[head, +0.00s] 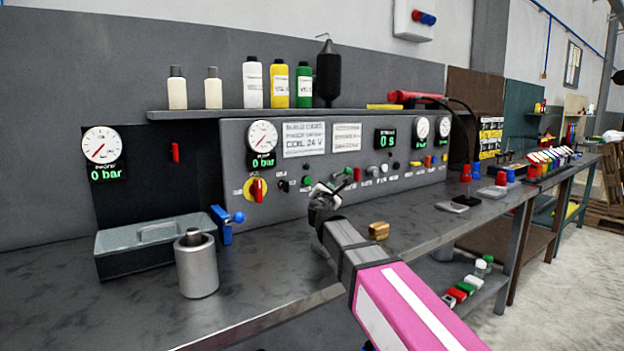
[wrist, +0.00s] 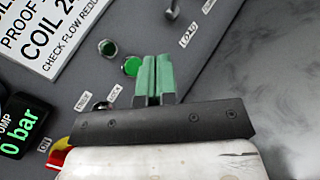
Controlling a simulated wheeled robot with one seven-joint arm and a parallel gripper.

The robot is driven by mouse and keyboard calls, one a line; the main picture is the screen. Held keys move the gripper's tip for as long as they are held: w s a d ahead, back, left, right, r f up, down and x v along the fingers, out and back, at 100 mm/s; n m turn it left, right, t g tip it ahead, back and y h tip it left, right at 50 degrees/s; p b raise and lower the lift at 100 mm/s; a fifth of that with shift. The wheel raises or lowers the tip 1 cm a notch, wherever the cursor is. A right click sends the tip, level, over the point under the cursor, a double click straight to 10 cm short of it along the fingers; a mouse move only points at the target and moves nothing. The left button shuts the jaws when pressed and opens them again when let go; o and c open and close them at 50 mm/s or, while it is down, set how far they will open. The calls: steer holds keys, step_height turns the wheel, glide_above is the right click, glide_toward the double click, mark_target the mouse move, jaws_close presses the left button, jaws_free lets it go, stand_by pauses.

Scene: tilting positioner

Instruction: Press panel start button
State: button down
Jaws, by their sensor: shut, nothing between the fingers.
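A round bright green button (wrist: 131,66) shows in the wrist view just left of my fingertips. It also shows on the grey control panel (head: 225,190) in the head view as a small green button (head: 307,180), left of my gripper. My gripper (wrist: 155,60) has its two greenish fingers side by side, shut and empty. In the head view my gripper (head: 326,187) is in front of the panel's lower middle. Whether the fingertips touch the panel cannot be told. I cannot read a start label on the green button.
A darker button (wrist: 107,47) is beside the green one. A red-and-yellow knob (head: 256,189) is left on the panel. A metal cylinder (head: 196,265), a blue vise-like part (head: 222,225) and a brass block (head: 379,230) stand on the bench. A shelf (head: 300,112) overhangs the panel.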

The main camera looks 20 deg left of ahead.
mark_target(311, 182)
steer(key=shift+w, duration=0.35)
steer(key=shift+w, duration=0.1)
steer(key=shift+w+a, duration=1.4)
steer(key=shift+a, duration=0.3)
steer(key=shift+w+a, duration=1.4)
steer(key=shift+a, duration=0.25)
steer(key=shift+a, duration=0.1)
steer(key=shift+w+a, duration=0.25)
steer(key=shift+w+a, duration=0.3)
steer(key=shift+a, duration=0.05)
stand_by(0.5)
steer(key=shift+s+d, duration=0.1)
steer(key=shift+d, duration=0.05)
steer(key=shift+s+d, duration=0.5)
steer(key=shift+d, duration=0.05)
stand_by(0.4)
